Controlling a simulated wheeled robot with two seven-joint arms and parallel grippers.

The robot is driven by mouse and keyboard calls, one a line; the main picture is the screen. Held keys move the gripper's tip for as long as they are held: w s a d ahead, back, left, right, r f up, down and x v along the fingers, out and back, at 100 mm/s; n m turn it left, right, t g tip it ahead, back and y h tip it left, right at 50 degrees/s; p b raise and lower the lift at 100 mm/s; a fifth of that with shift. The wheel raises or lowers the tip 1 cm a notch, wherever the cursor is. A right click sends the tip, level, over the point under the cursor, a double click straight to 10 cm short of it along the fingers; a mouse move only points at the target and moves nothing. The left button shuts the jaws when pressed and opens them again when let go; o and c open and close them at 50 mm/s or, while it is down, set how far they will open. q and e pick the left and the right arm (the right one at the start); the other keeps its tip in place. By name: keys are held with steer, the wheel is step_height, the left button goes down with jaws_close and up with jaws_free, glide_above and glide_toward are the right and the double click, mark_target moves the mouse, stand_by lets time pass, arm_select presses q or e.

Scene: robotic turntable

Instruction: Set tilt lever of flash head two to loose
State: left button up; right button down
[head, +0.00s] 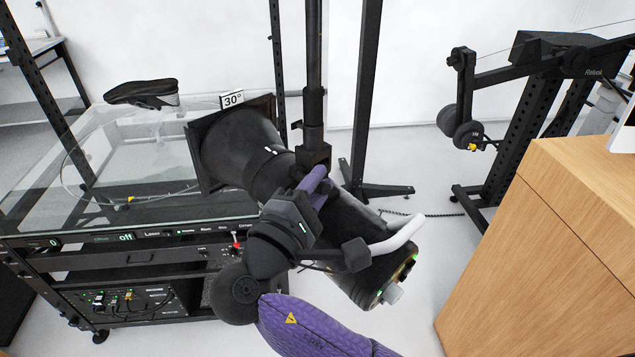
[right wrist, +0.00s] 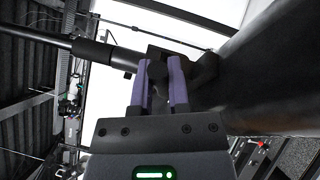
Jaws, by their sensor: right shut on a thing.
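The black flash head (head: 240,150) hangs on a dark vertical stand pole (head: 314,60), its wide square front facing the glass-topped turntable (head: 120,225). A 30° label (head: 232,99) sits on its top edge. My right gripper (head: 318,178) is at the bracket where the flash head meets the pole. In the right wrist view its purple fingers (right wrist: 160,72) are shut on a small dark part at this joint, apparently the tilt lever. The fingers hide most of that part, so its setting cannot be read. My left gripper is not in view.
A wooden cabinet (head: 560,240) stands at the right front. A black stand with a weighted arm (head: 520,110) is behind it. A dark shoe (head: 143,93) is above the turntable glass. A curved white handle (head: 398,235) lies near the flash head's rear. Floor is clear between stand and cabinet.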

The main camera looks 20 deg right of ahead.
stand_by(0.5)
steer(key=shift+f+b, duration=0.2)
steer(key=shift+b, duration=0.1)
step_height(320, 180, down, 3)
steer(key=m+h+b, duration=0.1)
steer(key=m+b, duration=0.2)
steer(key=b, duration=0.1)
steer(key=m+h+b, duration=0.1)
steer(key=m+b, duration=0.2)
steer(key=b, duration=0.1)
steer(key=shift+r+g, duration=0.1)
steer(key=shift+g, duration=0.2)
steer(key=shift+r+m+h+b, duration=0.1)
steer(key=shift+m+h+b, duration=0.2)
steer(key=shift+m, duration=0.1)
steer(key=shift+r, duration=0.15)
steer(key=c, duration=0.7)
jaws_free()
steer(key=shift+o, duration=0.5)
steer(key=shift+s, duration=0.1)
